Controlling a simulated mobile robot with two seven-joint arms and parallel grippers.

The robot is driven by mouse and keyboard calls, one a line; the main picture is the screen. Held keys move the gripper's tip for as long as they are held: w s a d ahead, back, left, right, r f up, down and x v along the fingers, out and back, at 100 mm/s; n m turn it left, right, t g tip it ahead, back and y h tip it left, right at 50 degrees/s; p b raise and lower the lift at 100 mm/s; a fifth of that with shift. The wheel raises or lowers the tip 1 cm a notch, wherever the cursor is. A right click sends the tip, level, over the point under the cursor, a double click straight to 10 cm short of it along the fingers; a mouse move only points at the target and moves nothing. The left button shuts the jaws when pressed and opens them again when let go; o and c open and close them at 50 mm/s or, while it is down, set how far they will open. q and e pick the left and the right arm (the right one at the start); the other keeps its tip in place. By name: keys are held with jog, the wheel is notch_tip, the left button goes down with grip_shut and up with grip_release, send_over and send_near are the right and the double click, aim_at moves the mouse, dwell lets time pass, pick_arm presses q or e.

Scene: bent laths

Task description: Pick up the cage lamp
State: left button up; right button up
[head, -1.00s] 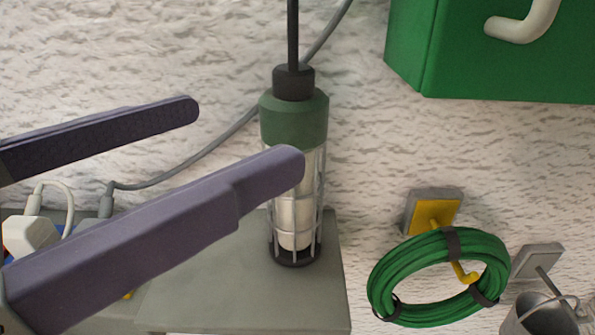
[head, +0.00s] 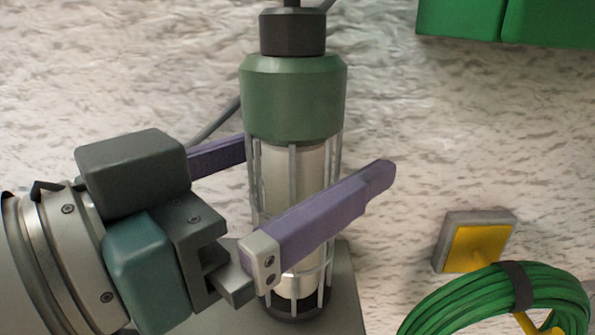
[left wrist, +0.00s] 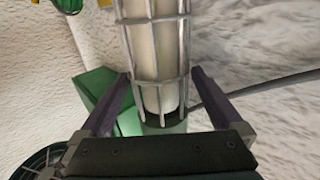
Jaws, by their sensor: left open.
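The cage lamp (head: 293,95) stands upright in the head view, with a green collar, a dark cap on top and a pale tube inside a grey wire cage. It also shows in the left wrist view (left wrist: 155,50). My left gripper (head: 330,160) comes in from the left and is open around the cage. One purple finger passes in front of the lamp; the other goes behind it, its tip hidden. In the left wrist view, the fingers of my left gripper (left wrist: 161,76) stand on either side of the cage, with gaps visible. My right gripper is not in view.
The lamp's foot is at a grey shelf (head: 347,305). A green box (head: 500,20) is at the upper right. A green coil (head: 480,300) hangs by a yellow and grey bracket (head: 478,248) at the lower right. A grey cable (head: 215,122) runs behind the lamp along the rough wall.

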pick_arm(q)
jog(key=shift+x, duration=1.15)
grip_shut()
jog(key=shift+r, duration=0.1)
